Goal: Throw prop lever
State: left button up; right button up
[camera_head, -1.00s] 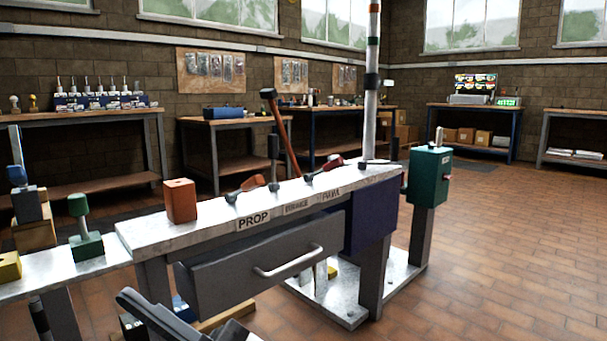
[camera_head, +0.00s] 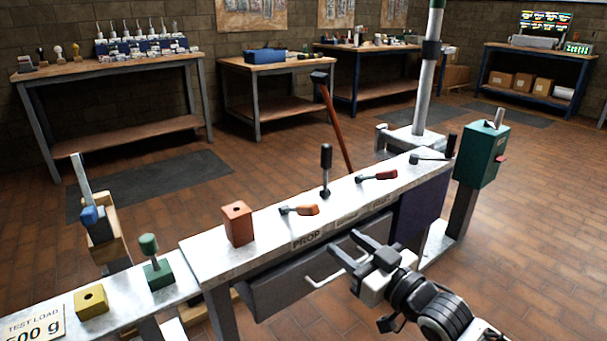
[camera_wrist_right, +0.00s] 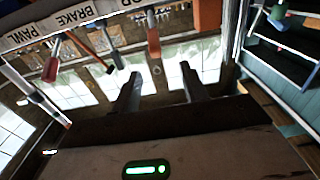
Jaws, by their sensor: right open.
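The prop lever (camera_head: 302,210) has an orange handle and lies low over the white bench top, behind the PROP label (camera_head: 306,241). My right gripper (camera_head: 348,246) is open and empty, in front of the bench edge, to the right of and apart from the prop lever. In the right wrist view the picture is turned over; the orange lever (camera_wrist_right: 153,42) hangs at the top, beyond the open fingers (camera_wrist_right: 160,90), with nothing between them. My left gripper is out of view.
A black upright lever (camera_head: 326,172) and a red-handled lever (camera_head: 378,176) stand close by on the bench. An orange block (camera_head: 237,224) is left of the prop lever. A drawer handle (camera_head: 335,268) juts out below. A green box (camera_head: 483,155) stands at the right end.

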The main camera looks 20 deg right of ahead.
jog(key=b, duration=0.2)
send_near(301, 205)
jog(key=x, duration=0.3)
jog(key=b+x, duration=0.1)
jog(key=x, duration=0.4)
jog(key=shift+w, duration=0.15)
jog(key=shift+w+a, duration=0.2)
jog(key=shift+w, duration=0.1)
jog(key=shift+w+b, duration=0.2)
jog(key=shift+b, duration=0.1)
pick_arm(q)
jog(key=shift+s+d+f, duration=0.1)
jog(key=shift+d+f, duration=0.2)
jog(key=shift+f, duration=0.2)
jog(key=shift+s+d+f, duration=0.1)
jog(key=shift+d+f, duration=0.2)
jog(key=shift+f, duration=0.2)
pick_arm(e)
grip_shut()
